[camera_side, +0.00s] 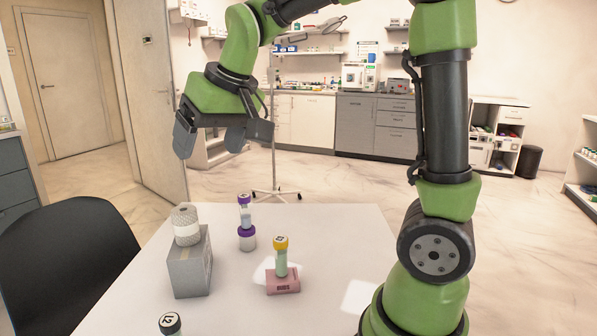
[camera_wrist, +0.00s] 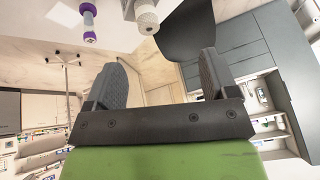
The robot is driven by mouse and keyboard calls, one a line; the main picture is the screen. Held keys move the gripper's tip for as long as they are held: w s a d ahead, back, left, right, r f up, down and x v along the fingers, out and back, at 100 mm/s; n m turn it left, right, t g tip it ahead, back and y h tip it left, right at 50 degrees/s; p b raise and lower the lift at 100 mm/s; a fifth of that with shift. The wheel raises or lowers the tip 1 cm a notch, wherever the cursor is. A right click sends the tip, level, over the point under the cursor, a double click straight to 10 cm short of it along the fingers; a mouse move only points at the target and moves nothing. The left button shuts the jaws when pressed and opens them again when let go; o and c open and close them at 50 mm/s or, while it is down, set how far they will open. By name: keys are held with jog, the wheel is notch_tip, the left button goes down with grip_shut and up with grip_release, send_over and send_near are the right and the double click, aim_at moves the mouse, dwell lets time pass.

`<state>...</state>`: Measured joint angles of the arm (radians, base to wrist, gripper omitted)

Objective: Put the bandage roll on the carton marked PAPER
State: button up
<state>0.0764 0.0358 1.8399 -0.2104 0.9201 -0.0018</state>
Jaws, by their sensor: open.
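The white textured bandage roll (camera_side: 186,226) stands upright on top of a grey carton (camera_side: 190,273) at the left of the table. Faint marks show on the carton, but I cannot read them. The roll also shows in the wrist view (camera_wrist: 147,20) at the top, with a bit of the carton (camera_wrist: 128,10) beside it. A small pink box (camera_side: 283,283) with a dark label I cannot read lies to the right. My gripper (camera_side: 210,140) is open and empty, well above the table and the roll. Its two spread fingers show in the wrist view (camera_wrist: 160,62).
A purple-capped tube (camera_side: 244,212) stands on a purple-and-white piece behind. A yellow-capped vial (camera_side: 281,258) stands on the pink box. A black-capped vial (camera_side: 170,323) is at the front edge. A black chair (camera_side: 65,260) is left of the white table (camera_side: 335,230).

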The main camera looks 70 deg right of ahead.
jog(key=s+a+t+y, duration=0.1)
jog(key=s+a, duration=0.1)
jog(key=s, duration=0.6)
jog(key=s+a+f+y, duration=0.1)
jog(key=s+a, duration=0.1)
jog(key=s, duration=0.6)
jog(key=shift+s+a+t, duration=0.35)
jog(key=shift+a+t, duration=0.05)
